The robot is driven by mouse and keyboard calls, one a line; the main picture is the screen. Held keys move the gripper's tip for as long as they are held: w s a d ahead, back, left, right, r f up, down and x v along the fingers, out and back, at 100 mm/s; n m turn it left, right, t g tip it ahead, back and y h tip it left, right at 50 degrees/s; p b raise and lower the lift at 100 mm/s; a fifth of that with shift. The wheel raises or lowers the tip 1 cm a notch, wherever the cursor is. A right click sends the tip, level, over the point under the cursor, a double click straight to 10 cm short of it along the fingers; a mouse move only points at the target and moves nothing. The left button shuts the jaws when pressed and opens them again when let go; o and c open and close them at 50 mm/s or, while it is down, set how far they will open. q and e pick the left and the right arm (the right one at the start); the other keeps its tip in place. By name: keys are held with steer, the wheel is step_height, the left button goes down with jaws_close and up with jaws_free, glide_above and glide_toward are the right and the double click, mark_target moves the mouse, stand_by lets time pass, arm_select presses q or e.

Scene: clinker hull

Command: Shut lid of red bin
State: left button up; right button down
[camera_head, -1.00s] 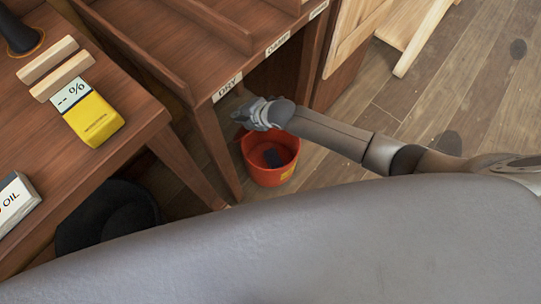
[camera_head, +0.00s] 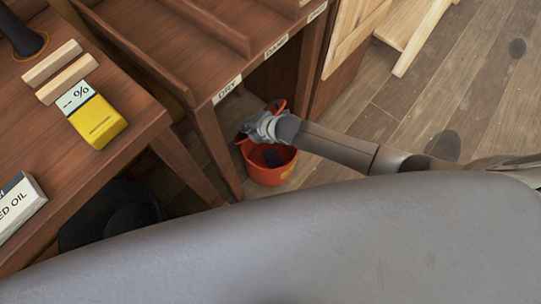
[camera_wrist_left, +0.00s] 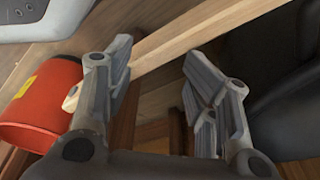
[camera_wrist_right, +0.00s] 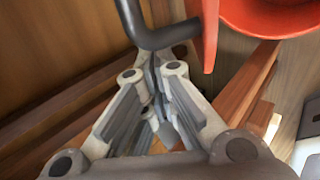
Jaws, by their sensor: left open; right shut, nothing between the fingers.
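The red bin (camera_head: 263,178) stands on the floor by the bench's front leg. Its mouth is uncovered, with a dark block (camera_head: 271,158) inside. Part of the red lid (camera_head: 277,104) shows raised behind my right gripper (camera_head: 254,127), which is over the bin's far rim. In the right wrist view the lid (camera_wrist_right: 209,35) is edge-on with a black handle (camera_wrist_right: 135,22); the shut, empty right fingertips (camera_wrist_right: 152,62) are just below the handle, contact unclear.
The wooden bench (camera_head: 180,80) with the DRY label (camera_head: 227,88) stands close behind the bin. A yellow meter (camera_head: 97,122) and an oil box (camera_head: 18,208) lie on the left table. Plank floor (camera_head: 400,100) is open to the right.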

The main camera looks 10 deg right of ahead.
arm_select(q)
steer(key=shift+s+d+f, duration=0.1)
steer(key=shift+s+f, duration=0.1)
steer(key=shift+s, duration=0.2)
arm_select(e)
steer(key=shift+f, duration=0.1)
arm_select(q)
steer(key=shift+w+r, duration=0.1)
steer(key=shift+w, duration=0.1)
arm_select(e)
steer(key=shift+s+d+f, duration=0.3)
steer(key=shift+s+d, duration=0.05)
steer(key=shift+s, duration=0.05)
steer(key=shift+s+d+f, duration=0.65)
steer(key=shift+d, duration=0.05)
arm_select(q)
steer(key=shift+w, duration=0.15)
steer(key=shift+r, duration=0.2)
arm_select(e)
steer(key=shift+s+d+f, duration=0.35)
steer(key=shift+s+f, duration=0.1)
steer(key=shift+f, duration=0.2)
steer(key=shift+s+d+f, duration=0.35)
steer(key=shift+s+f, duration=0.05)
steer(key=shift+f, duration=0.2)
